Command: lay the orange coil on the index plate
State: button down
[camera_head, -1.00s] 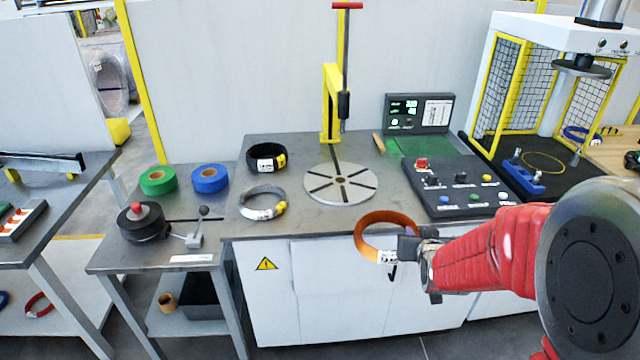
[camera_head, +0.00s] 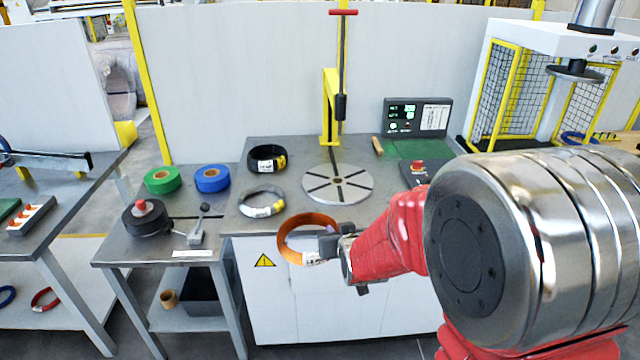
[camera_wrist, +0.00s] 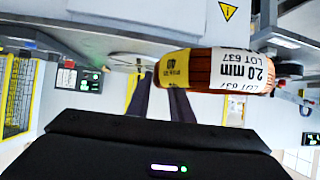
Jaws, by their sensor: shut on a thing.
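The orange coil (camera_head: 293,224) hangs in front of the bench's front edge in the head view. My gripper (camera_head: 326,246) is shut on its right side, near a white label. In the wrist view the coil (camera_wrist: 190,68) shows close up past my gripper (camera_wrist: 165,98), with a yellow and white label reading "2.0 mm LOT 637". The index plate (camera_head: 352,184) is a round grey disc with dark slots, lying flat and empty on the bench. The coil is in front of it and to its left, apart from it.
A black coil (camera_head: 266,158) and a grey coil (camera_head: 262,203) lie left of the plate. A yellow post (camera_head: 330,105) with an upright rod stands behind it. Green tape (camera_head: 162,180) and blue tape (camera_head: 212,178) lie further left.

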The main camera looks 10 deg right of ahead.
aim_at(338, 181)
jog(key=u, duration=0.35)
jog(key=i, duration=1.5)
